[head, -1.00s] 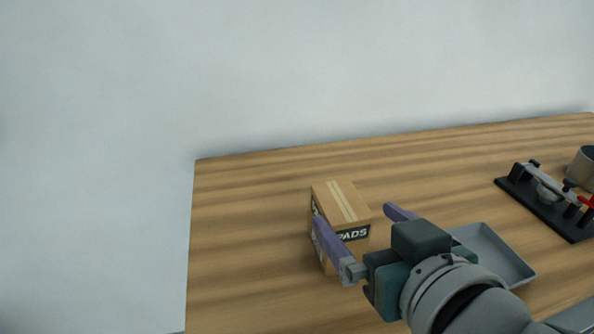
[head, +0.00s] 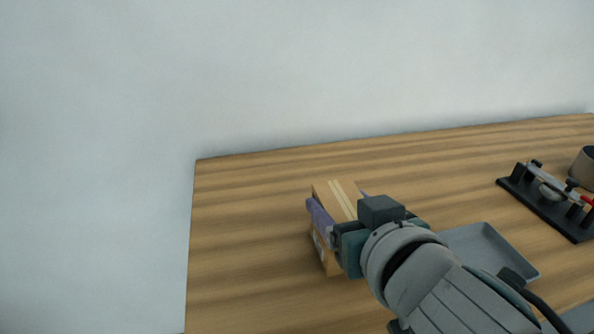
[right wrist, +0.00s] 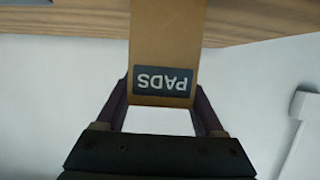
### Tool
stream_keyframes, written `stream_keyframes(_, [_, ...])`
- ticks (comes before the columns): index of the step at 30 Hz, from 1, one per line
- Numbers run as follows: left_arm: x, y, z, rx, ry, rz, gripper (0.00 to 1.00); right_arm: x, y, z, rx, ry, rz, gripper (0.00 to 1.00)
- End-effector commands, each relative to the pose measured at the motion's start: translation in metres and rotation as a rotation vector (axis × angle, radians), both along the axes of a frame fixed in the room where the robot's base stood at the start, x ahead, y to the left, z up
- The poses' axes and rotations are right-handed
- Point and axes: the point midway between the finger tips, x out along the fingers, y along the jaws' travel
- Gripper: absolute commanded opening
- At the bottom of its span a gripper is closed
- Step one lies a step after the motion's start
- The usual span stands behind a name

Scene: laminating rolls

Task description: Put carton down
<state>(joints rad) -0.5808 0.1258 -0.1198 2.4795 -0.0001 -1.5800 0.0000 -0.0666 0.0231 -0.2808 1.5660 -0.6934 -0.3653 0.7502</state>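The carton (head: 336,193) is a brown box with a pale tape strip, standing on the left part of the wooden table. Its dark PADS label shows upside down in the right wrist view, where the carton (right wrist: 165,35) fills most of the space between the fingers. My right gripper (head: 339,200) straddles the carton, one purple finger along its left side and the other mostly hidden behind the wrist. In the right wrist view the right gripper (right wrist: 162,88) has a finger close along each side; whether they press on it cannot be told. My left gripper is not in view.
A grey tray (head: 513,258) lies right of the carton, partly behind my right arm. A black rack (head: 548,207) with tools and a grey cup (head: 585,168) stand farther right. The wooden table (head: 250,220) is clear left of and behind the carton.

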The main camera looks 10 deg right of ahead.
Motion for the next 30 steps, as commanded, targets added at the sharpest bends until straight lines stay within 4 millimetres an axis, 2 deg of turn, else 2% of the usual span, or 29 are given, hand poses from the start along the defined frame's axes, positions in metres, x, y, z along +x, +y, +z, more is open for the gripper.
stream_keyframes(2, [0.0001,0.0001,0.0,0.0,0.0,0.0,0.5,-0.0002,0.0002,-0.0002,0.0,0.0,0.001,0.57])
stream_keyframes(17, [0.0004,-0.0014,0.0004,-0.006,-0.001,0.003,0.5,-0.0003,0.0002,-0.0002,0.0,0.001,0.001,0.01])
stream_keyframes(30, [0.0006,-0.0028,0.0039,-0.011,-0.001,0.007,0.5,0.0004,0.0,0.0063,-0.001,-0.003,0.0,0.0])
